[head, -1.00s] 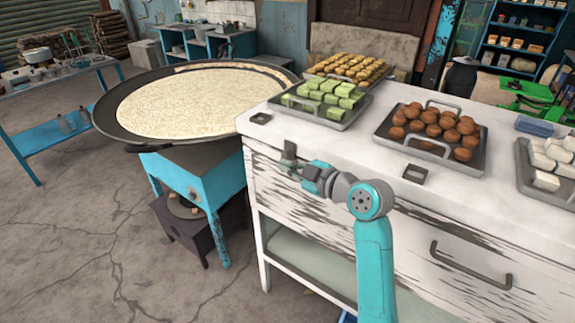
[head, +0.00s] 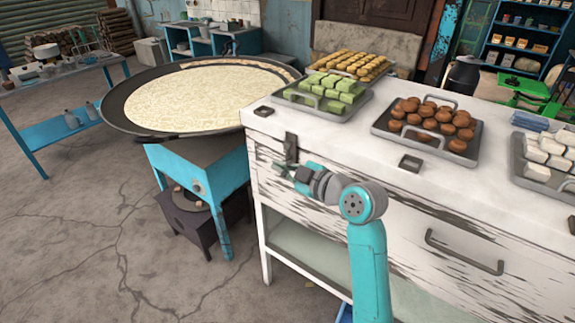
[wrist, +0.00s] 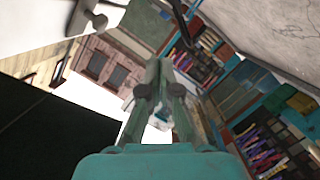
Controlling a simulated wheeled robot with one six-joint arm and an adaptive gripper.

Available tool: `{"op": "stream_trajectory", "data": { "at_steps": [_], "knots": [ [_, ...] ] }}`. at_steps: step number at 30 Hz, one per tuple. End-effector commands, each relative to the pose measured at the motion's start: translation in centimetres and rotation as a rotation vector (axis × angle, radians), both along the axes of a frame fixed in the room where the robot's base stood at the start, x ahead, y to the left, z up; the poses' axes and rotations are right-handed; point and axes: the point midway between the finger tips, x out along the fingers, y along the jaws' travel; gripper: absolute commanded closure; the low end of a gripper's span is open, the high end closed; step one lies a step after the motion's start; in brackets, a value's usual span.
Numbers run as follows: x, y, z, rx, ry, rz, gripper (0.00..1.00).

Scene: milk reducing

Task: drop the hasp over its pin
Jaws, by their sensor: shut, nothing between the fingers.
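The hasp (head: 291,148) is a dark metal strip on the front of the white cabinet (head: 330,215), near its upper left corner. It looks upright, hanging flat against the wood. I cannot make out its pin. My gripper (head: 279,169) is just below and left of the hasp's lower end; I cannot tell whether it touches it. In the wrist view my gripper's fingers (wrist: 160,68) are shut together, with nothing seen between them. A grey fitting with a round knob (wrist: 98,22) shows at the upper left there; I cannot tell what it is.
On the cabinet top stand trays of green blocks (head: 320,96), yellow sweets (head: 349,68), brown balls (head: 428,122) and white pieces (head: 545,158). A wide milk pan (head: 195,97) on a blue stand (head: 205,178) is close at the left. Floor before the cabinet is open.

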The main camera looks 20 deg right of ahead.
Motion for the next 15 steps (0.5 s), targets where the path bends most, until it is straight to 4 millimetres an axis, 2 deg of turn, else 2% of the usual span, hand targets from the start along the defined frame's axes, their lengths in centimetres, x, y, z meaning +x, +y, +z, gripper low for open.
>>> {"op": "stream_trajectory", "data": {
  "at_steps": [1,9,15],
  "knots": [
    [-1.0,-0.7,-0.1,0.000,0.000,-0.006,1.00],
    [-5.6,-2.5,-0.1,0.001,0.001,-0.006,1.00],
    [-7.7,-3.3,0.0,-0.001,-0.001,-0.005,1.00]
  ]
}}
